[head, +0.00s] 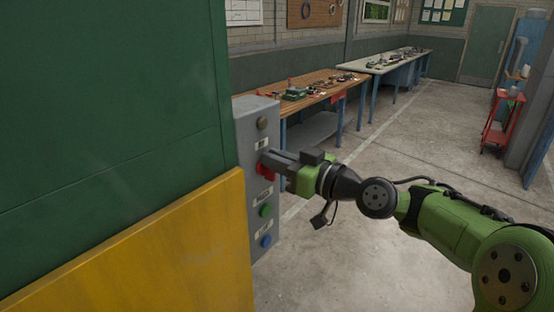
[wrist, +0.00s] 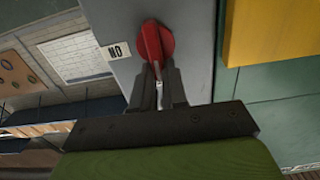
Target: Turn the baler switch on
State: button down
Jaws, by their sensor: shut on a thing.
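The baler switch is a red rotary knob (head: 265,172) on a grey control box (head: 246,128), partly hidden behind my fingers in the head view. In the wrist view the red knob (wrist: 153,40) shows a round base with a narrow handle pointing down towards my gripper. My gripper (wrist: 158,84) is shut on that handle, one finger on each side. In the head view my gripper (head: 268,161) reaches the box from the right. A white label (wrist: 115,50) beside the knob appears to read ON, upside down in the wrist view.
The box also carries a dark knob (head: 262,123), a green button (head: 265,210) and a blue button (head: 265,241). A green wall panel (head: 110,100) and a yellow panel (head: 150,250) stand close at left.

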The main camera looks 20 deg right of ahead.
jog(key=shift+w+d+f+m+p, duration=0.25)
jog(key=shift+d+f+m+p, duration=0.15)
jog(key=shift+m+p, duration=2.05)
jog(key=shift+w+d+f+m+p, duration=0.4)
jog(key=shift+m+p, duration=0.95)
jog(key=shift+m, duration=2.15)
jog(key=shift+w+d+f+m+p, duration=0.1)
jog(key=shift+d+f+m+p, duration=0.3)
jog(key=shift+m+p, duration=2.05)
jog(key=shift+a+f+m+b, duration=0.15)
jog(key=shift+m+b, duration=0.35)
jog(key=shift+m, duration=0.1)
jog(key=c, duration=1.2)
grip_release()
jog(key=shift+o, duration=0.2)
